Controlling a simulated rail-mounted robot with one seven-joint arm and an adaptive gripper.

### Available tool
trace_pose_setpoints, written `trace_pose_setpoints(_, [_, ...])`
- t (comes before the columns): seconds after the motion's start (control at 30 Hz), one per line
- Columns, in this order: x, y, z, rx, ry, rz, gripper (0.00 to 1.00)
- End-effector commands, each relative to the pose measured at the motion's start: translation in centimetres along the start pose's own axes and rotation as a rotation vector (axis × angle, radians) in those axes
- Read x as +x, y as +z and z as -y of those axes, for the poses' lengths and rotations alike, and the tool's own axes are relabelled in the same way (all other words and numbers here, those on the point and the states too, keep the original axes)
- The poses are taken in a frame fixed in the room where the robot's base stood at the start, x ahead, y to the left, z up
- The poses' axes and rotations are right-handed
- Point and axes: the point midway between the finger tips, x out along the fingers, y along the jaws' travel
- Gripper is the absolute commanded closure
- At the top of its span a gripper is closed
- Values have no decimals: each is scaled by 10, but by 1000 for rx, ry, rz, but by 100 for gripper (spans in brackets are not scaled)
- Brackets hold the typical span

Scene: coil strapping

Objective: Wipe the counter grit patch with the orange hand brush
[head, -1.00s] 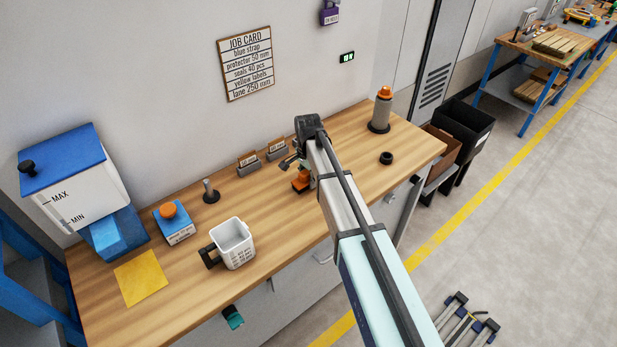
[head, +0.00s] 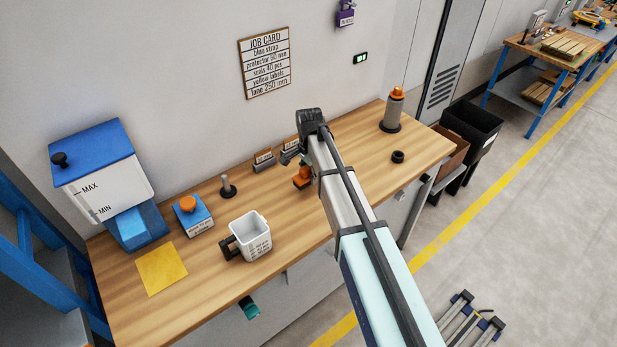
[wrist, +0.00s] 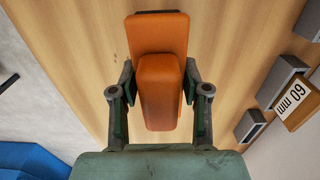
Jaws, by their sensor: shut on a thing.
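The orange hand brush (head: 302,180) is over the wooden counter (head: 215,290), just in front of the small label holders. It fills the middle of the wrist view (wrist: 160,85), between the two fingers of my gripper (wrist: 159,95), which is shut on it. In the head view my arm partly hides the gripper and brush. I cannot tell whether the brush touches the counter.
Label holders (head: 264,163) stand at the wall behind the brush. Left of it are a white jug (head: 252,240), a blue box with an orange knob (head: 195,220) and a yellow sheet (head: 161,269). A black ring (head: 398,157) and an orange-topped cylinder (head: 392,112) stand right.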

Motion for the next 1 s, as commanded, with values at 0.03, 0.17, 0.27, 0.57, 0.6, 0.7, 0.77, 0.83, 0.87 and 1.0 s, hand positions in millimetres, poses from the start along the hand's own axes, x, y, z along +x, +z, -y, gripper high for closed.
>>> trace_pose_setpoints(0.03, [-8, -1, 0, 1, -1, 0, 86])
trace_pose_setpoints(0.17, [-20, -2, 0, 2, -1, -1, 86])
trace_pose_setpoints(0.27, [-29, -2, -1, 3, -1, 0, 86])
trace_pose_setpoints(0.57, [-42, -4, -2, 5, 0, 0, 86])
trace_pose_setpoints(0.6, [-42, -4, -2, 5, 0, 0, 86])
trace_pose_setpoints(0.7, [-42, -4, -2, 5, 0, 0, 86])
trace_pose_setpoints(0.77, [-42, -4, -2, 5, 0, 0, 86])
trace_pose_setpoints(0.83, [-42, -4, -2, 5, 0, 0, 86])
trace_pose_setpoints(0.87, [-42, -4, -2, 5, 0, 0, 86])
trace_pose_setpoints(1.0, [-42, -4, -2, 5, 0, 0, 86])
